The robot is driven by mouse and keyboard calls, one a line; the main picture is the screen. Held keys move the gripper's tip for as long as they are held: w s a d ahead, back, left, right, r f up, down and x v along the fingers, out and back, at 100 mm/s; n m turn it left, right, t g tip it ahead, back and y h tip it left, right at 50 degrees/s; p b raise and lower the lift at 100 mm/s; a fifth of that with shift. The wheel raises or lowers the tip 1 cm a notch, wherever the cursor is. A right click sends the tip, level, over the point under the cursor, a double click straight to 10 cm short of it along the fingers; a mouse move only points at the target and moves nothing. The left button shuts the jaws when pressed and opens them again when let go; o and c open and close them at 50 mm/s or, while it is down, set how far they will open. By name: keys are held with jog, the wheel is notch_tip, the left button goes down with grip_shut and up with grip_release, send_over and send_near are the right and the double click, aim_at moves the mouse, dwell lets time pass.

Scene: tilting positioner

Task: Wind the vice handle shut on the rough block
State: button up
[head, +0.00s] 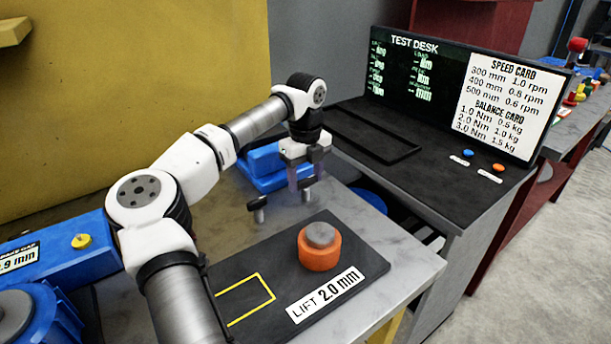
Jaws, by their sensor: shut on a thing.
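The blue vice (262,163) stands on the grey bench, behind and left of my gripper. My gripper (305,180) points down at the vice's front right, with its fingers around the upper part of a dark upright grip (307,191), which I take to be the vice handle. A second dark, T-shaped piece (258,207) stands to its left, nearer the camera. My gripper and wrist cover part of the vice. I cannot make out the rough block or the gap between the vice jaws.
A black plate (290,262) with a yellow outline and an orange, grey-topped cylinder (319,248) lies in front. A test desk (450,95) with a screen and two buttons stands right. A yellow wall or panel (130,90) rises behind my arm.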

jog(key=shift+m, duration=0.3)
jog(key=m, duration=0.3)
jog(key=shift+r+p, duration=0.1)
jog(key=shift+p, duration=0.3)
jog(key=m, duration=0.4)
jog(key=shift+p, duration=0.35)
jog(key=m+p, duration=0.1)
jog(key=m, duration=0.3)
jog(key=shift+m, duration=0.3)
jog(key=m, duration=0.3)
jog(key=shift+m+p, duration=0.3)
jog(key=m+p, duration=0.1)
jog(key=m, duration=0.9)
jog(key=shift+m+p, duration=0.3)
jog(key=shift+m, duration=2)
